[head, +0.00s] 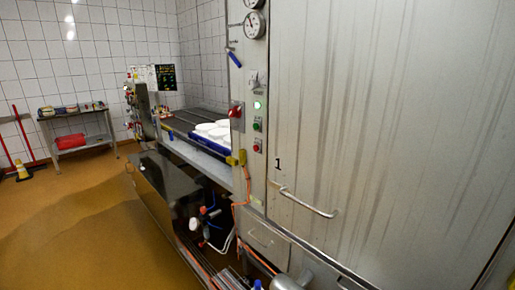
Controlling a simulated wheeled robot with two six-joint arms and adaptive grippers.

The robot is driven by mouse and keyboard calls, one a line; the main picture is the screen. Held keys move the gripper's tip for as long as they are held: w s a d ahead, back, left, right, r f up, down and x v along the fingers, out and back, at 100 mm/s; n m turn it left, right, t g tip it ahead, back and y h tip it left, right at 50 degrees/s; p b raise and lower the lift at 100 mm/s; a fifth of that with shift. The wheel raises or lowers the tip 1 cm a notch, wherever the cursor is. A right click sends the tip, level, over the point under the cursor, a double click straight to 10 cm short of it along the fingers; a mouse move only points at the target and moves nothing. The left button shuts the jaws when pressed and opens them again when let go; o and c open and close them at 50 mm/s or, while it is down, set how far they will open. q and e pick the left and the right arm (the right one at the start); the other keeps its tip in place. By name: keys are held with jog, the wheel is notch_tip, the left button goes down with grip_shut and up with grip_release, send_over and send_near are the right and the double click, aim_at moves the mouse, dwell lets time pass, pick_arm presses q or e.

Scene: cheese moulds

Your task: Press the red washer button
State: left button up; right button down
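A narrow steel control panel (257,75) stands upright left of the large steel door. A small round red button (257,146) is low on this panel, below a dark green button (257,126) and a lit green lamp (257,105). A larger red knob or lamp (235,111) sticks out at the panel's left edge. I cannot tell from labels which red one belongs to the washer. Nothing covers the small red button. Neither of my grippers can be made out in the head view.
The steel door (400,110) with its bar handle (305,201) fills the right. A conveyor (185,121) carries a blue tray (205,143) of white moulds. Pipes and an orange hose (241,188) run below the panel. The brown floor (70,225) at left is open.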

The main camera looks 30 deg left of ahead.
pick_arm(q)
jog(key=shift+c, duration=0.4)
grip_shut()
dwell(1.3)
